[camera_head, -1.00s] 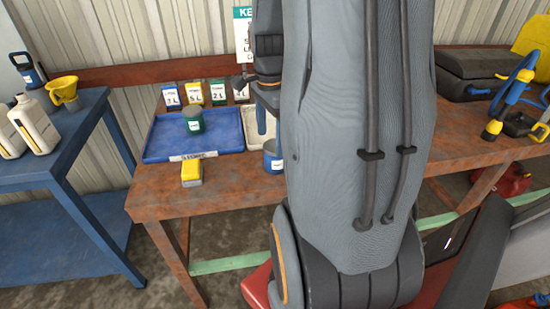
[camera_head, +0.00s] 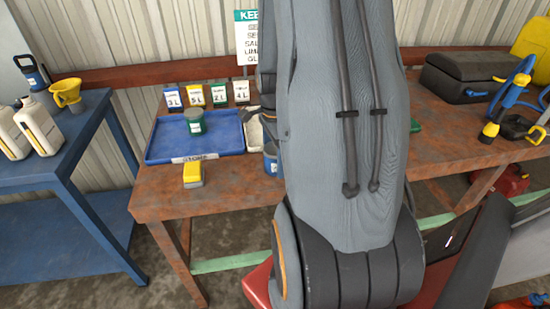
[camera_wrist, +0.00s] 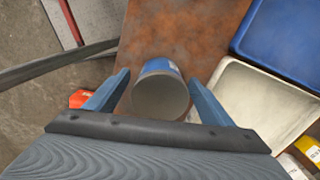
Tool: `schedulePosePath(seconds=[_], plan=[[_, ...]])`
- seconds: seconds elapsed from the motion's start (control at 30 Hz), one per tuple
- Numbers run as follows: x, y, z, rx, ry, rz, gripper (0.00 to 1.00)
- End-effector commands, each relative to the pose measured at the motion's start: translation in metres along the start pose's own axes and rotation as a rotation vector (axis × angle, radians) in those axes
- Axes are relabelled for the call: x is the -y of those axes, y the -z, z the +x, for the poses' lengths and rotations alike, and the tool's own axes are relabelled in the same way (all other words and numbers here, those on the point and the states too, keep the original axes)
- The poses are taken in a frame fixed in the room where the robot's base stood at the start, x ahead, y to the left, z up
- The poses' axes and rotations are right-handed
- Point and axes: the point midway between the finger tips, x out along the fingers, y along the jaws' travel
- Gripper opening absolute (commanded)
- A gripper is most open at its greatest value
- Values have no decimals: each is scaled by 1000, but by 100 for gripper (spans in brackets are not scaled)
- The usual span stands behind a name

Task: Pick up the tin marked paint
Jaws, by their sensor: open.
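A tin with a blue band (camera_wrist: 161,94) stands on the rusty table in the wrist view, its round grey end towards the camera. My gripper (camera_wrist: 159,78) is open, with one finger on each side of this tin; I cannot tell whether either touches it. The same blue tin (camera_head: 270,160) shows in the head view, partly hidden behind my arm. Its label is not readable. A dark green tin (camera_head: 194,122) with a pale label stands on the blue tray (camera_head: 165,150).
A pale tray (camera_wrist: 230,80) lies right of the tin, beside the blue tray (camera_wrist: 285,40). Several litre-marked boxes (camera_head: 196,95) stand behind the blue tray. A black case (camera_head: 465,76) is on the right.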

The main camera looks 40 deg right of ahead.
Motion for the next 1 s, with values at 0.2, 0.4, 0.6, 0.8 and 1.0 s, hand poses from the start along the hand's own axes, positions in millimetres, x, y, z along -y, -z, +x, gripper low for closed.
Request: schedulePosePath(seconds=[0.2, 0.4, 0.6, 0.8, 1.0], plan=[[0, 0, 0, 0, 0, 0, 74], [0, 0, 0, 0, 0, 0, 40], [0, 0, 0, 0, 1, 0, 21], [0, 0, -2, 0, 1, 0, 21], [1, 0, -13, -1, 4, 0, 21]])
